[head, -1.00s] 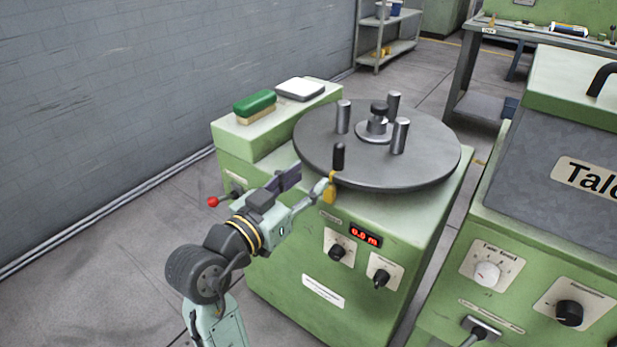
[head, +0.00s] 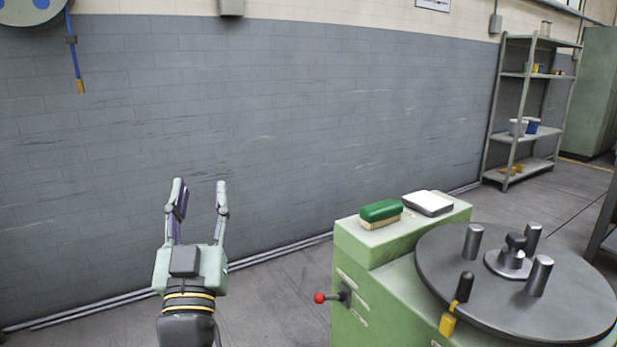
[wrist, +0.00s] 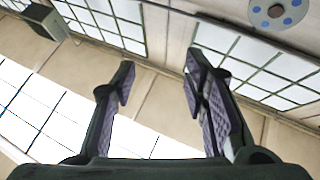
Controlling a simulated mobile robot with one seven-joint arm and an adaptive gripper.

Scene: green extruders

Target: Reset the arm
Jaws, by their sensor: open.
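My gripper (head: 200,203) is open and empty in the head view. It points upward in front of the grey brick wall, to the left of the green machine (head: 378,290) and apart from it. In the wrist view my gripper (wrist: 158,85) shows its two purple-padded fingers spread wide, with only windows and upper wall behind them.
The machine carries a dark turntable (head: 440,262) with several metal posts, a green brush (head: 381,211), a white-topped block (head: 427,202) and a red-knobbed lever (head: 320,298). A shelf rack (head: 510,110) stands at the back right. Floor beside the machine is clear.

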